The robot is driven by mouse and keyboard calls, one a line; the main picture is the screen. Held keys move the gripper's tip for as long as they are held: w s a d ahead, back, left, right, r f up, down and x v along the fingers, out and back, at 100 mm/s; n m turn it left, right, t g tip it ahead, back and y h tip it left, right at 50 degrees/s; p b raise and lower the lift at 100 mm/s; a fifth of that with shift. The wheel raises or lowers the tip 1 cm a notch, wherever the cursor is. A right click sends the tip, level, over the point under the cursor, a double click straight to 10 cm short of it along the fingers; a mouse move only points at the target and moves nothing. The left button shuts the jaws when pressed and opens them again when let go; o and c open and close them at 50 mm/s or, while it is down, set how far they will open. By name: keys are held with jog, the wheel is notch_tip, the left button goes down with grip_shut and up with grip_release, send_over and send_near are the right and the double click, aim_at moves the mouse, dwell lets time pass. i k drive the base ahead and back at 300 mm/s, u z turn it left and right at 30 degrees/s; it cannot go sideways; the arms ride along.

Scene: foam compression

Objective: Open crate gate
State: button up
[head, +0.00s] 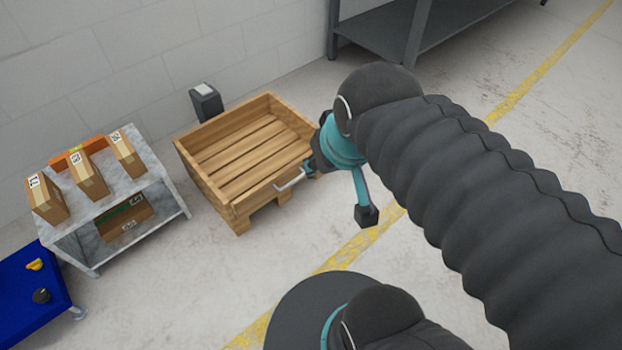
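The wooden crate (228,185) stands on the floor left of the middle in the head view. It is empty, with a slatted bottom and low side walls. A light metal handle (290,181) sits at its near right side, where the gate appears to be. My gripper (308,170) is at this side, right by the handle. My dark arm comes in from the right and hides part of the crate's right corner. The fingers are small and dark, and I cannot tell whether they are around the handle or only beside it.
A grey shelf table (98,208) with several cardboard boxes stands left of the crate. A blue table (28,300) is at the lower left. A dark post (206,104) stands behind the crate by the wall. A metal rack (385,40) is at the back. Floor in front is clear.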

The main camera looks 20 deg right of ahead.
aim_at(250, 201)
jog(key=z, duration=0.05)
jog(key=k, duration=1.2)
jog(key=u, duration=0.8)
jog(key=i, duration=1.15)
jog(key=z, duration=0.2)
